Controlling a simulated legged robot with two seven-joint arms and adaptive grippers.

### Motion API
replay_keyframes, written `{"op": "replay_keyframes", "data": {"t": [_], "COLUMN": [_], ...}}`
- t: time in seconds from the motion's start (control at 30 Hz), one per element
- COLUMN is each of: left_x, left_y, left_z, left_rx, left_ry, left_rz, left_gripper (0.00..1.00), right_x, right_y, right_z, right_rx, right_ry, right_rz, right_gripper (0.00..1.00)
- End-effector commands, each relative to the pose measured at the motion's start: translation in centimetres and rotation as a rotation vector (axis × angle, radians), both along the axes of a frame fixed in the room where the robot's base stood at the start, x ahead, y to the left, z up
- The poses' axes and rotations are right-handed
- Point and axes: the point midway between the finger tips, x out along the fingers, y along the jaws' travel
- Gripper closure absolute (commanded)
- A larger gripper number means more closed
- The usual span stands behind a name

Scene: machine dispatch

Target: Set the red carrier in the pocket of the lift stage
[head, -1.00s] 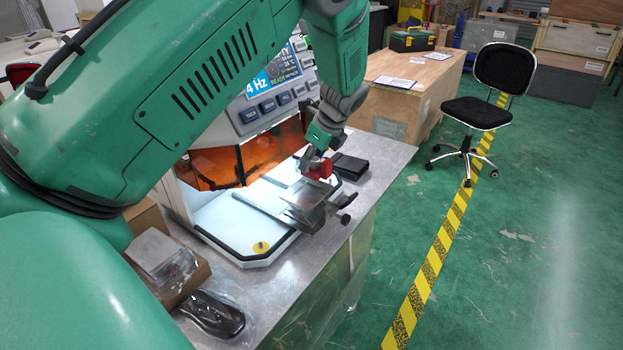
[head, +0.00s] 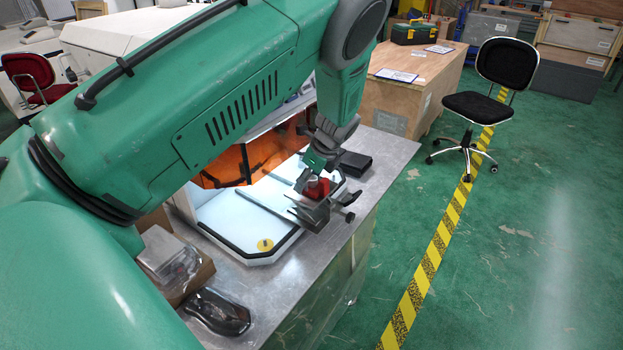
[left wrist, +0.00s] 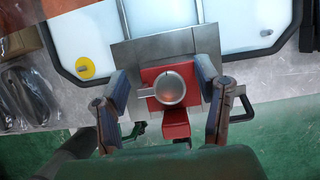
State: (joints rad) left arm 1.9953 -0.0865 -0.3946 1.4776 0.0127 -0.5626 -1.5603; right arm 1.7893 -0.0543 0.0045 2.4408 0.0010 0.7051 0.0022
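The red carrier (left wrist: 190,78) is a red block with a round metal cup on top and a red tab towards me. It sits over the grey metal plate of the lift stage (left wrist: 140,53), at the front edge of the white machine bed. In the head view the carrier (head: 318,188) shows above the stage (head: 311,216). My left gripper (left wrist: 161,80) is open around the carrier, one finger on each side. A gap shows at the left finger; the right finger is close to or against the block. The pocket is hidden under the carrier. My right gripper is out of view.
A black box (head: 355,164) lies right of the stage on the metal table (head: 392,150). A yellow disc (head: 265,245) is on the white bed (head: 235,220). A cardboard box (head: 198,277) and a dark wrapped item (head: 217,311) lie at the table's front left.

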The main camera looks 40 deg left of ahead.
Motion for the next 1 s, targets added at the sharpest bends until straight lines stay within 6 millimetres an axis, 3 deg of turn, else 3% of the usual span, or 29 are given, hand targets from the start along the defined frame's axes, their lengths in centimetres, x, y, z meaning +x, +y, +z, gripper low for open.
{"op": "replay_keyframes", "data": {"t": [0.37, 0.8, 1.0], "left_x": [0.2, 0.6, 0.7], "left_y": [-1.0, -3.7, -4.8], "left_z": [0.9, 8.5, 10.8], "left_rx": [0.008, 0.003, 0.004], "left_ry": [-0.002, -0.005, -0.001], "left_rz": [-0.003, -0.001, -0.002], "left_gripper": [0.42, 0.42, 0.42], "right_x": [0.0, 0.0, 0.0], "right_y": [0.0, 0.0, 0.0], "right_z": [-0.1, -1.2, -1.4], "right_rx": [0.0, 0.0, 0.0], "right_ry": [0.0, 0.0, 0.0], "right_rz": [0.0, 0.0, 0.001], "right_gripper": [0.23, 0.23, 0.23]}}
